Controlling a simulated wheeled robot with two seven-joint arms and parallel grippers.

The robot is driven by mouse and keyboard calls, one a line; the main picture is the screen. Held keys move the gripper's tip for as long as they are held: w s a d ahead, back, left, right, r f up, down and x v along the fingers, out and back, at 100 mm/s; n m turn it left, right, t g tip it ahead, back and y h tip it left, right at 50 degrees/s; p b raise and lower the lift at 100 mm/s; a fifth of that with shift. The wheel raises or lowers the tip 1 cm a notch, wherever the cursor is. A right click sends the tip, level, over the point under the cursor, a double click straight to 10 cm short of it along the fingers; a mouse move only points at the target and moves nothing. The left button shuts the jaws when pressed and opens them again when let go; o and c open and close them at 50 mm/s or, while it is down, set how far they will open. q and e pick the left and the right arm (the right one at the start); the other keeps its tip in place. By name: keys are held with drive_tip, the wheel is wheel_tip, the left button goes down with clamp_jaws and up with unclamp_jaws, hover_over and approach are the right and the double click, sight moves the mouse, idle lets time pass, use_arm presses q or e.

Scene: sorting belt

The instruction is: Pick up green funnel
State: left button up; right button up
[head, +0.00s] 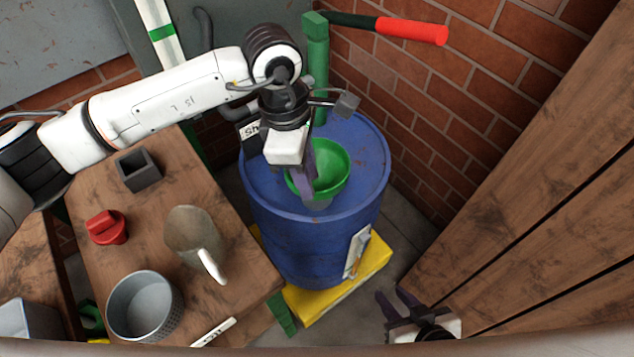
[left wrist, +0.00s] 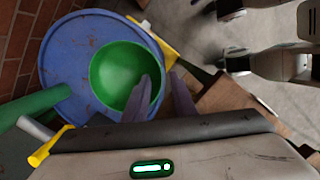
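The green funnel (head: 333,166) sits on top of the blue barrel (head: 262,190), its wide mouth facing up. It also shows in the left wrist view (left wrist: 112,75). My left gripper (head: 308,185) points down at the funnel's near-left side and hides part of its rim. In the left wrist view its fingers (left wrist: 160,80) are apart, one over the bowl and one just outside the rim. Whether they touch the funnel I cannot tell. My right gripper (head: 393,295) is low at the bottom right, fingers apart and empty, away from the barrel.
A green pump with a red handle (head: 412,31) rises behind the barrel. The wooden table (head: 150,235) at left holds a grey square holder (head: 137,170), a red knob (head: 107,227), a scoop (head: 192,235) and a grey cup (head: 145,306). Wooden boards (head: 540,200) stand right.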

use_arm(q)
drive_tip(key=shift+d+f, duration=0.2)
drive_tip(key=shift+f, duration=0.7)
drive_tip(key=shift+d+f, duration=0.15)
drive_tip(key=shift+f, duration=0.75)
clamp_jaws()
